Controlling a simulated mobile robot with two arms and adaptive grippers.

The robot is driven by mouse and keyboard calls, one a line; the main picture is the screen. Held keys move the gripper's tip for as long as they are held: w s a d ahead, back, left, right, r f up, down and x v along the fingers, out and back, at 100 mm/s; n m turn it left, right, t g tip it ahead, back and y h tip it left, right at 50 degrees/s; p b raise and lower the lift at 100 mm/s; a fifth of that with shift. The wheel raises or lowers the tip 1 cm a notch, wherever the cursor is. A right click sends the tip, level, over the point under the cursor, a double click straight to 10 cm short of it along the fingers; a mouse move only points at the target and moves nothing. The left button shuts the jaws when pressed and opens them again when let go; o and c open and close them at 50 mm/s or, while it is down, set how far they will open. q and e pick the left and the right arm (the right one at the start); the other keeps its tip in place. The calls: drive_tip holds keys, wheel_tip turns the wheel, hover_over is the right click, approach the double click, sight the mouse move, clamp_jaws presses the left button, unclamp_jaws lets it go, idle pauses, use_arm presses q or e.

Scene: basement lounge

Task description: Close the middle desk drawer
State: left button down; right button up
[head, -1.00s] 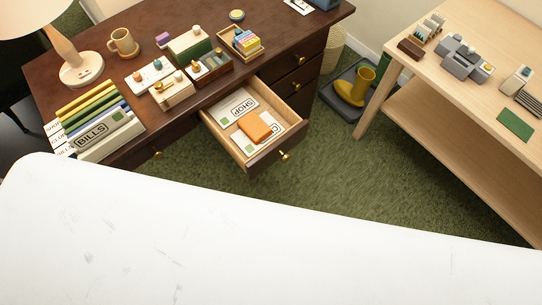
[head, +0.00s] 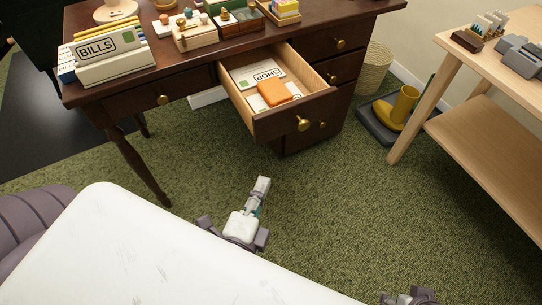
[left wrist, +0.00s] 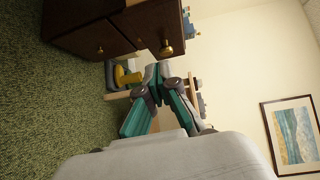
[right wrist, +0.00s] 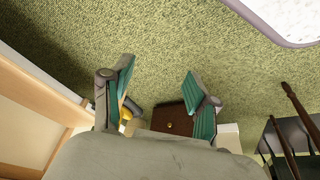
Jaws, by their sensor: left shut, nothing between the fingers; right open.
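The dark wooden desk (head: 120,108) has one drawer (head: 275,123) pulled well out, with a brass knob on its front. Inside it lie papers, one marked SHOP (head: 262,78), and an orange item (head: 274,92). The desk's other drawers look shut. My left gripper (head: 263,182) is shut and empty, below and in front of the open drawer, apart from it. In the left wrist view its fingertips (left wrist: 158,70) meet below a brass knob. My right gripper (right wrist: 160,68) is open and empty in its wrist view; only part of that arm shows in the head view.
A light wood shelf table (head: 470,115) stands on the right. A boot tray with a yellow boot (head: 402,106) and a wicker basket (head: 375,70) sit between it and the desk. Green carpet (head: 335,200) in front of the desk is clear.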

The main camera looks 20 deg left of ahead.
use_arm(q)
wheel_tip(320, 180, up, 3)
drive_tip(key=p, duration=0.2)
approach(269, 119)
drive_tip(key=d, duration=0.3)
drive_tip(key=shift+t, duration=0.3)
drive_tip(key=w, duration=0.2)
drive_tip(key=w+a+p, duration=0.1)
drive_tip(key=w+a, duration=0.1)
drive_tip(key=w, duration=0.1)
drive_tip(key=shift+w+a+f+p, duration=0.25)
drive_tip(key=shift+w+p, duration=0.05)
drive_tip(key=shift+w, duration=0.05)
drive_tip(key=shift+w+a, duration=0.3)
drive_tip(key=shift+a, duration=0.15)
use_arm(e)
drive_tip(key=shift+x, duration=1.55)
drive_tip(key=shift+s, duration=0.1)
